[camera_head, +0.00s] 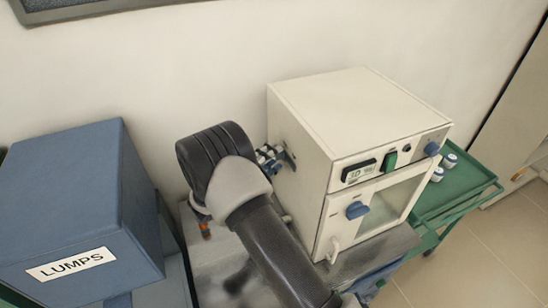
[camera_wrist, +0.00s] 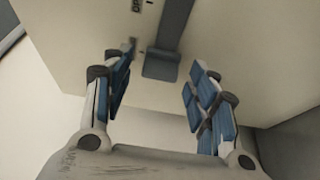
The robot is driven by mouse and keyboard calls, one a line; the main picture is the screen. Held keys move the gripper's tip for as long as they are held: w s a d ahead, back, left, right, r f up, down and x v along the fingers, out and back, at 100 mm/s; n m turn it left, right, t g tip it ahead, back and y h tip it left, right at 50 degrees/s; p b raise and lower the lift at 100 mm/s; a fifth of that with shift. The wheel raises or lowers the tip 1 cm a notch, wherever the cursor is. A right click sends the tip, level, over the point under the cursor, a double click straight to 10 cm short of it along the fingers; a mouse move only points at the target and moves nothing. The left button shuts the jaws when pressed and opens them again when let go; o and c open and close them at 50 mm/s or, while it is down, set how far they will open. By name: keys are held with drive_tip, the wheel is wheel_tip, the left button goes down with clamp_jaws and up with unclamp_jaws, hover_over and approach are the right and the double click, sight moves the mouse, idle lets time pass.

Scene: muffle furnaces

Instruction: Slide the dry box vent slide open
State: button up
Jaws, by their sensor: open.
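The dry box (camera_head: 310,135) is a cream cabinet at the centre right of the head view. Its left side wall faces my gripper (camera_head: 270,158). In the wrist view, that wall carries the vent slide, a dark grey-blue tab (camera_wrist: 161,65) at the end of a grey vertical strip. My gripper (camera_wrist: 157,88) is open, with one blue-padded finger on each side of the tab. Clear gaps show between the tab and both fingers, so they look apart. In the head view my arm and gripper hide most of the vent slide.
A blue box labelled LUMPS (camera_head: 75,220) stands to the left of my arm. A green cart (camera_head: 460,190) with small white jars (camera_head: 450,160) stands right of the dry box. The wall is close behind. The dry box front has a blue knob (camera_head: 357,210) and a door handle (camera_head: 333,250).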

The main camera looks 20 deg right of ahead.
drive_tip(key=shift+w+d, duration=0.25)
drive_tip(key=shift+d, duration=0.25)
clamp_jaws()
idle(0.4)
